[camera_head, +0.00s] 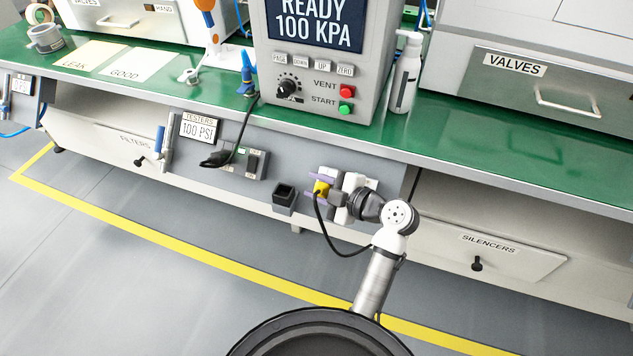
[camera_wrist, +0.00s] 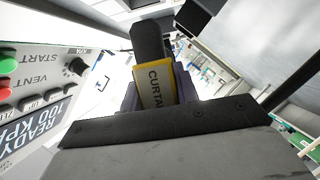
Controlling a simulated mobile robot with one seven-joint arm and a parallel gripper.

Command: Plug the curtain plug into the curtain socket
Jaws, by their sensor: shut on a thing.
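The curtain plug (camera_head: 321,187) is yellow with a black cable hanging from it. My gripper (camera_head: 322,186) is shut on it, with purple fingers above and below it. The plug is held just in front of the bench's grey front panel. In the wrist view the yellow plug (camera_wrist: 157,84) sits between the fingers, with the letters "CURTA" showing on it. A white fitting (camera_head: 352,182) on the panel is partly hidden behind my wrist. I cannot read a label on it or tell whether it is the curtain socket. The plug's front end is hidden.
A small black open holder (camera_head: 285,196) is on the panel left of the plug. Farther left is a grey socket box (camera_head: 252,162) with a black plug and cord. The green bench top (camera_head: 470,140) overhangs, carrying the press control box (camera_head: 318,65) and a white bottle (camera_head: 404,75).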

